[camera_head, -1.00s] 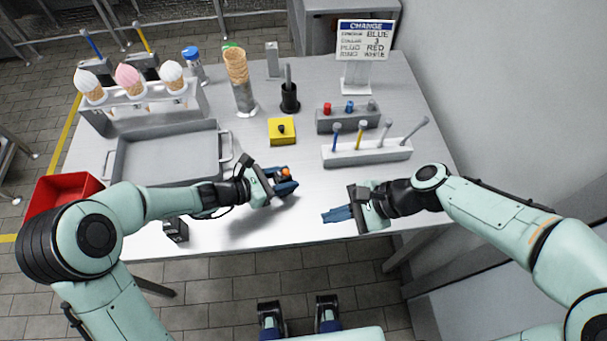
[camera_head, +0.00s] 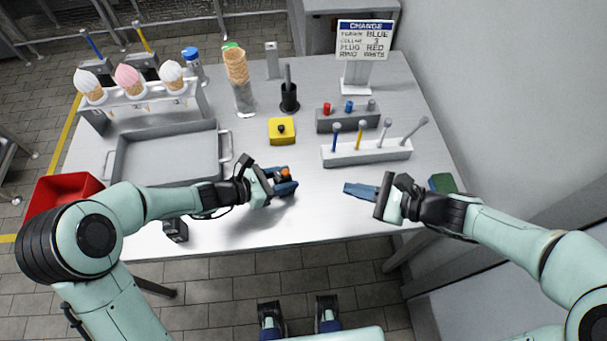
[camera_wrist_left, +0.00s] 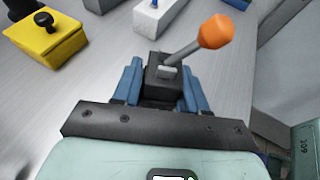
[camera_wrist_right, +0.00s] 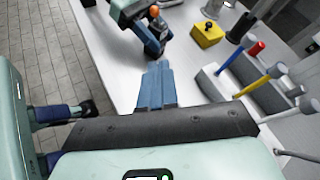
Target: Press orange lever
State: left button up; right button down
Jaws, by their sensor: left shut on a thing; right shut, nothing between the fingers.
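The orange lever knob (camera_wrist_left: 216,31) tops a metal rod that leans to the right out of a small black block (camera_wrist_left: 165,75) in the left wrist view. My left gripper (camera_head: 291,180) is shut on this black block, its blue fingers on either side. The knob shows above the fingers in the head view (camera_head: 286,172) and in the right wrist view (camera_wrist_right: 154,11). The lower part of the block is hidden by my fingers. My right gripper (camera_head: 347,188) is shut and empty, to the right of the lever and apart from it, its fingertips pointing left towards it.
A yellow box with a black knob (camera_head: 282,130) stands behind the lever. A white rack of tools (camera_head: 365,152) is at the back right. A grey tray (camera_head: 168,155) lies at the left. A green thing (camera_head: 443,183) lies by my right forearm. The table between my grippers is clear.

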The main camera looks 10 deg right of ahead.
aim_at(284, 173)
jog(key=a+r+x, duration=0.1)
jog(key=r+x, duration=0.1)
jog(key=x, duration=1)
jog(key=shift+a+r, duration=0.2)
jog(key=shift+a, duration=0.1)
jog(key=shift+w+a+r, duration=0.15)
jog(key=shift+w+r, duration=0.15)
jog(key=shift+r, duration=0.25)
jog(key=shift+w+a+r, duration=0.3)
jog(key=shift+w+a, duration=0.05)
jog(key=shift+w, duration=0.45)
jog(key=shift+w+a+r, duration=0.25)
jog(key=shift+w+a, duration=0.1)
jog(key=shift+w, duration=0.4)
jog(key=shift+w+a+r, duration=0.3)
jog(key=shift+w, duration=0.5)
dwell(0.4)
